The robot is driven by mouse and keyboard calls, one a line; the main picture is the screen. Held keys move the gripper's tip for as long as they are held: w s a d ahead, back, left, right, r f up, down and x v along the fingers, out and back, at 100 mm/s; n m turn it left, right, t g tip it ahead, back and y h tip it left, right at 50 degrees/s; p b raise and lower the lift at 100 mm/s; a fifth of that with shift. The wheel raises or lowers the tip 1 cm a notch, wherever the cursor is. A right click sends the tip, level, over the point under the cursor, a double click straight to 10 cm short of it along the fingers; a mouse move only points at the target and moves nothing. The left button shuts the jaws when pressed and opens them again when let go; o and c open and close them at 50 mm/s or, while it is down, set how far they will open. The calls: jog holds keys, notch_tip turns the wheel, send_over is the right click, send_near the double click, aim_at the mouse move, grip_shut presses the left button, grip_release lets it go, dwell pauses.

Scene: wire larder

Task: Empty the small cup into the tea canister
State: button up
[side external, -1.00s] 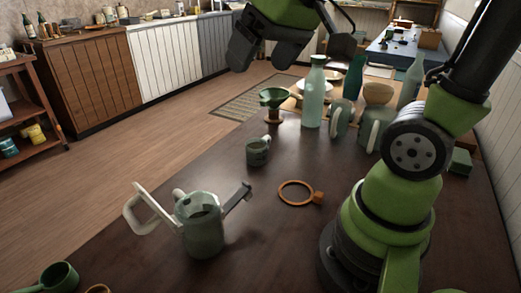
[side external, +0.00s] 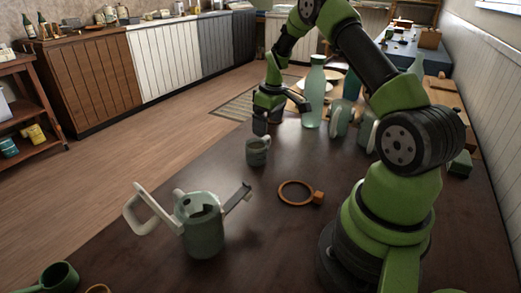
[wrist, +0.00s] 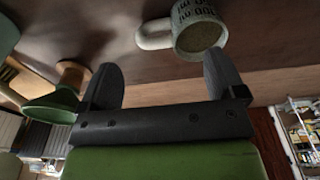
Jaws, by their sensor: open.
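The small grey-green cup (side external: 257,152) stands upright on the dark table, apart from my gripper. In the wrist view the cup (wrist: 200,32) shows dark lettering, a pale handle and a tan fill inside. My gripper (side external: 281,114) is behind the cup in the side view, low near the table's far end, open and empty; its two dark fingers (wrist: 163,78) are spread in the wrist view. A grey-green vessel (side external: 205,235) with a long pale handle and a dark arm stands in front; I cannot tell whether it is the tea canister.
A green funnel (wrist: 55,105) on a wooden stand is close to my left finger in the wrist view. A tall bottle (side external: 313,95) and jugs (side external: 340,118) stand right of my gripper. An orange-brown ring (side external: 296,193) lies on the table. The table's middle is mostly clear.

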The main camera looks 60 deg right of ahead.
aim_at(265, 142)
jog(key=f, duration=0.5)
jog(key=w+f, duration=0.1)
jog(key=f, duration=0.1)
jog(key=shift+w+d+f, duration=0.1)
jog(key=shift+d+f, duration=0.2)
jog(key=shift+f, duration=0.05)
jog(key=shift+c, duration=0.2)
jog(key=c, duration=1.1)
